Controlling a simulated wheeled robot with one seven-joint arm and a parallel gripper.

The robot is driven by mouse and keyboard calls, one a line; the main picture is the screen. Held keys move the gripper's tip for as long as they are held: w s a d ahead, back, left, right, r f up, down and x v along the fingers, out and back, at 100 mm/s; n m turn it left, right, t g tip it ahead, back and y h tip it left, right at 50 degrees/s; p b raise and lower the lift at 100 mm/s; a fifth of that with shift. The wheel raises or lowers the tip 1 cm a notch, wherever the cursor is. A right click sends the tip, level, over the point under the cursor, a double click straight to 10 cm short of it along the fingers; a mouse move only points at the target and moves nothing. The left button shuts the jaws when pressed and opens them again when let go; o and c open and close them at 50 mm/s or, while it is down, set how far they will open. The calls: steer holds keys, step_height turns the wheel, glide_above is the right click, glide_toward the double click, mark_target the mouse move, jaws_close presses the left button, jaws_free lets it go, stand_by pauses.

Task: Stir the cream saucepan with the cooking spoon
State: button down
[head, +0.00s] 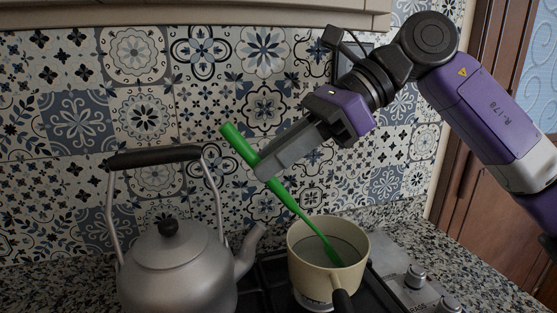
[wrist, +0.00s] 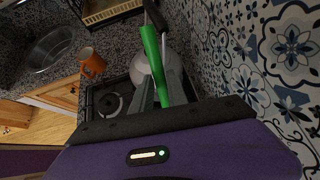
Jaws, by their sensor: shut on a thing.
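The cream saucepan (head: 298,262) stands on the stove in the head view, with its dark handle pointing toward the camera. It holds a greyish liquid. The green cooking spoon (head: 284,197) slants down to the right, its lower end inside the saucepan and its thick handle end sticking up at the upper left. My gripper (head: 264,170) is shut on the spoon's handle above and left of the pan. In the wrist view the green spoon (wrist: 152,48) lies between my grey fingers (wrist: 160,95). The spoon's tip is at or in the liquid; its exact depth is hidden.
A grey kettle (head: 178,268) with a black handle stands left of the saucepan, its spout close to the pan. Stove knobs (head: 415,277) are at the right. A tiled wall (head: 150,130) rises behind. The wrist view shows an orange mug (wrist: 92,63) and a sink (wrist: 54,49).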

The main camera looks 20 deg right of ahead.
steer(key=shift+w+a+r+p, duration=0.1)
steer(key=shift+a+r+p, duration=0.65)
steer(key=shift+r, duration=0.45)
steer(key=shift+w+a+r+p, duration=0.1)
steer(key=shift+a+r+p, duration=0.5)
steer(key=shift+a+r, duration=0.5)
steer(key=shift+w+a+r+p, duration=0.1)
steer(key=shift+a+r+p, duration=0.6)
steer(key=shift+r, duration=0.65)
steer(key=shift+r+p, duration=1.35)
steer(key=shift+r, duration=0.7)
